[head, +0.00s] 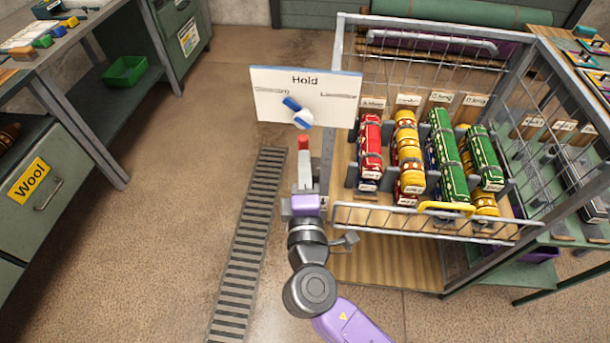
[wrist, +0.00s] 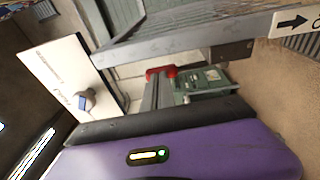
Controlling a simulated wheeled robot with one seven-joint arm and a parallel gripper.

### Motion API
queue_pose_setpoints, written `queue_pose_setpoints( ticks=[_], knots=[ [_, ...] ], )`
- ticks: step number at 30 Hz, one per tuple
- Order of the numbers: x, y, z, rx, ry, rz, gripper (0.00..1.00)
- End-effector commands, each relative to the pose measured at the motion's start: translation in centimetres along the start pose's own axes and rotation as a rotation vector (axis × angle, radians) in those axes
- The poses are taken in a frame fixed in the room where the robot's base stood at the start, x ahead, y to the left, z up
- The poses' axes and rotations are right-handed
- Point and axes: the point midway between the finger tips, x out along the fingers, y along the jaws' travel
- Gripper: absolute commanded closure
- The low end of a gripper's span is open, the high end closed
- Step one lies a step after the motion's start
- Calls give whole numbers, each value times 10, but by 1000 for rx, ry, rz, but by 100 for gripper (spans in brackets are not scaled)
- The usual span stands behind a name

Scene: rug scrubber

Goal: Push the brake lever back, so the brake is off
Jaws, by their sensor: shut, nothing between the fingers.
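The brake lever shows as a red grip (head: 303,142) just past the tips of my gripper (head: 305,170), beside the cart's left side. In the wrist view the red grip (wrist: 161,72) lies across the far end of my gripper's fingers (wrist: 155,95), under the cart's grey rail. The fingers are shut with nothing between them. They look close to the grip, but I cannot tell whether they touch it. The lever's shaft is mostly hidden.
A white "Hold" board (head: 267,98) with a blue-and-white pointer (head: 297,111) stands beyond my gripper. The wire cart (head: 342,100) to the right holds red, yellow and green rolls. A floor grate (head: 247,240) runs at left. A "Wool" cabinet (head: 60,205) stands far left, with clear floor between.

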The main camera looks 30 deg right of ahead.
Motion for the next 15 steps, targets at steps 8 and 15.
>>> queue_pose_setpoints(
  ticks=[8,15],
  knots=[
    [8,0,0,0,0,0,100],
    [8,0,0,0,0,-1,100]
  ],
)
